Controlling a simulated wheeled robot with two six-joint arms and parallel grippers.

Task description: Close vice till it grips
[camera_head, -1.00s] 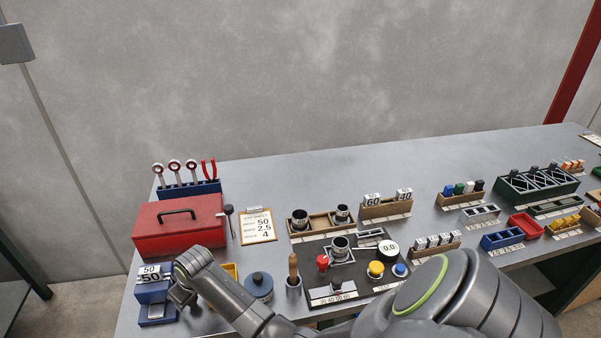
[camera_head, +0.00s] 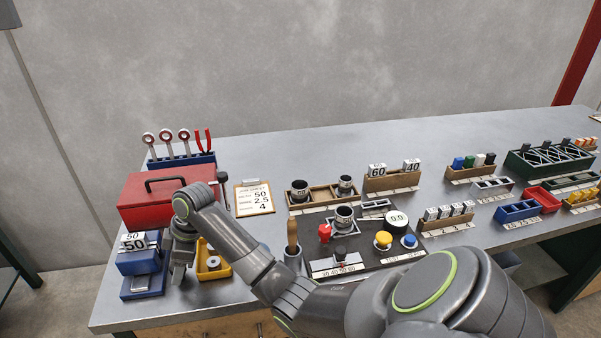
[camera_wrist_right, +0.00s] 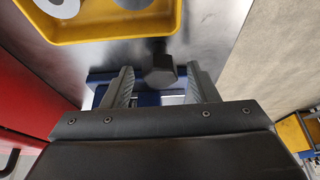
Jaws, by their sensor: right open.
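The blue vice (camera_head: 141,286) stands at the left front corner of the bench, with a block marked 50 (camera_head: 134,242) at its upper part. My right gripper (camera_head: 180,281) points down right beside the vice, on its right side. In the right wrist view, the open fingers of my right gripper (camera_wrist_right: 162,87) stand on either side of a dark hexagonal knob (camera_wrist_right: 160,70). Blue vice body (camera_wrist_right: 101,77) shows behind the fingers. I cannot tell whether the fingers touch the knob. How the vice jaws stand against the block is not clear. My left gripper is not in view.
A yellow tray (camera_head: 219,274) lies just right of the gripper and shows close by in the wrist view (camera_wrist_right: 105,32). A red toolbox (camera_head: 140,205) stands behind. A handled tool in a cup (camera_head: 292,240) is beyond my forearm. The bench's front edge is near.

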